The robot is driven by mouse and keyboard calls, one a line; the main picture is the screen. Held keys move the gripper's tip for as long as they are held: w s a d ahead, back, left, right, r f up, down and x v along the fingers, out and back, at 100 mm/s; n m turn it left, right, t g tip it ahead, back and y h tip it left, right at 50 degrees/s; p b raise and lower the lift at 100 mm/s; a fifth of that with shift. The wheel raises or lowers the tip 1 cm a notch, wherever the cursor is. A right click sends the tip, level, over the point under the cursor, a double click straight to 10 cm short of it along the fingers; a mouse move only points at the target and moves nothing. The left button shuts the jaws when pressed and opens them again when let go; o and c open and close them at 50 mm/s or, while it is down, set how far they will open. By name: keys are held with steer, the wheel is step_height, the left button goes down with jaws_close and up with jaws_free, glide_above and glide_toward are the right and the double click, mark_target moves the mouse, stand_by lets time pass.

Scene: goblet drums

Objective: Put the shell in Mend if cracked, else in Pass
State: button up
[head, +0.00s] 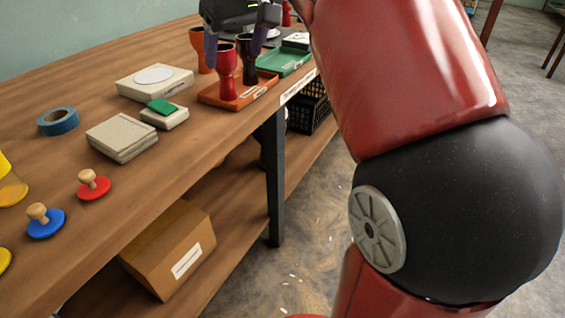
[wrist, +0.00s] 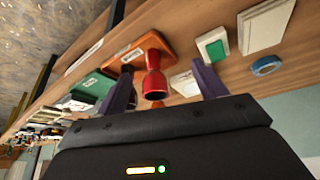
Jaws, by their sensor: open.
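A glossy red goblet-shaped shell (head: 226,74) stands upright on the orange tray (head: 256,93). It also shows in the wrist view (wrist: 155,80), mouth toward the camera. I see no crack on its visible side, but the picture is too small to be sure. My gripper (head: 234,58) is open above the orange tray. In the wrist view the red shell lies between its two fingers (wrist: 162,68), with gaps on both sides. A black goblet shell (head: 248,68) stands beside it on the tray. The green tray (head: 289,61) is behind. Tray label lettering is unreadable.
An orange goblet shell (head: 203,52) stands behind, left of the gripper. A pale box with a white disc (head: 154,76), a small green-topped box (head: 164,113), blue tape (head: 58,121) and knobbed discs (head: 94,184) lie on the bench. The front-middle bench is mostly clear.

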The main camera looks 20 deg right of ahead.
steer(key=s+f+m, duration=0.1)
steer(key=s+f, duration=0.8)
steer(key=f, duration=0.3)
steer(key=s+f+m+h, duration=0.1)
steer(key=s+f+m, duration=0.1)
steer(key=s+f, duration=0.7)
step_height(320, 180, down, 3)
steer(key=shift+s+f+t, duration=0.15)
steer(key=shift+s+t, duration=0.25)
